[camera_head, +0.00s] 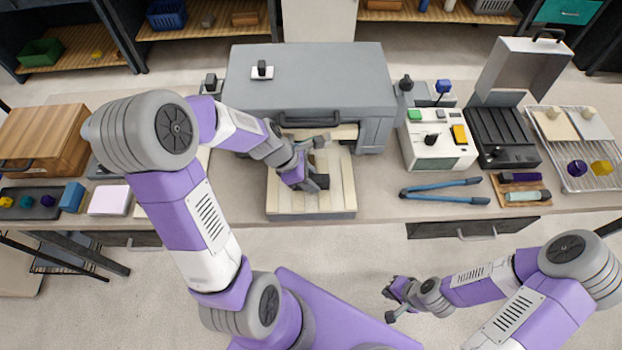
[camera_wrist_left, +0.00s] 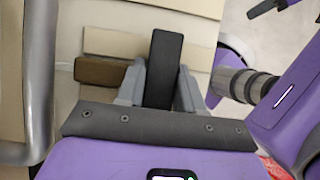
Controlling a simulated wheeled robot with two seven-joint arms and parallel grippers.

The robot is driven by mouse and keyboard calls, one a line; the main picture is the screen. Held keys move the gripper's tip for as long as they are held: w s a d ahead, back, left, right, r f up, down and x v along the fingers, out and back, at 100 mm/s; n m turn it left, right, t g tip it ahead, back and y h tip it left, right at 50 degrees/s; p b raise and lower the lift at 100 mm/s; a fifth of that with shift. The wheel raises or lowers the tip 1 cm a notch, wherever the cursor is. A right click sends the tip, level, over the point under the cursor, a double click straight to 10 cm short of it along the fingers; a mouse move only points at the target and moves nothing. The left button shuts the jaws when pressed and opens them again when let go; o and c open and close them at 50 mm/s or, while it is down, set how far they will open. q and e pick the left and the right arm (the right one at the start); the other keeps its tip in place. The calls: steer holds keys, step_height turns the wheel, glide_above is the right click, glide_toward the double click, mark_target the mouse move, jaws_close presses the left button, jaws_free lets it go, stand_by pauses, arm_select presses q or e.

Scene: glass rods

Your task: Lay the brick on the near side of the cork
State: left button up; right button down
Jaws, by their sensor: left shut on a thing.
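The dark grey brick (camera_wrist_left: 165,58) is between the fingers of my left gripper (camera_wrist_left: 160,88) in the wrist view; my left gripper (camera_head: 318,178) is shut on it. In the head view this gripper is over the cream slatted board (camera_head: 285,205). A brown block, apparently the cork (camera_wrist_left: 102,71), lies left of the brick in the wrist view, beside the left finger. The brick is on its nearer side, toward my body; whether the brick touches the board is unclear. My right gripper (camera_head: 393,302) is empty over the floor; its opening is unclear.
A grey cabinet with a handle (camera_head: 310,118) stands right behind the board. A pinkish-white pad (camera_head: 109,200) and a blue block (camera_head: 72,196) are left.

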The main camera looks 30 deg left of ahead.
arm_select(q)
steer(key=shift+f, duration=0.35)
steer(key=o, duration=0.9)
steer(key=shift+c, duration=0.2)
steer(key=shift+r, duration=0.1)
steer(key=shift+r, duration=0.3)
steer(key=p+v, duration=0.3)
steer(key=v, duration=0.9)
steer(key=shift+p, duration=0.35)
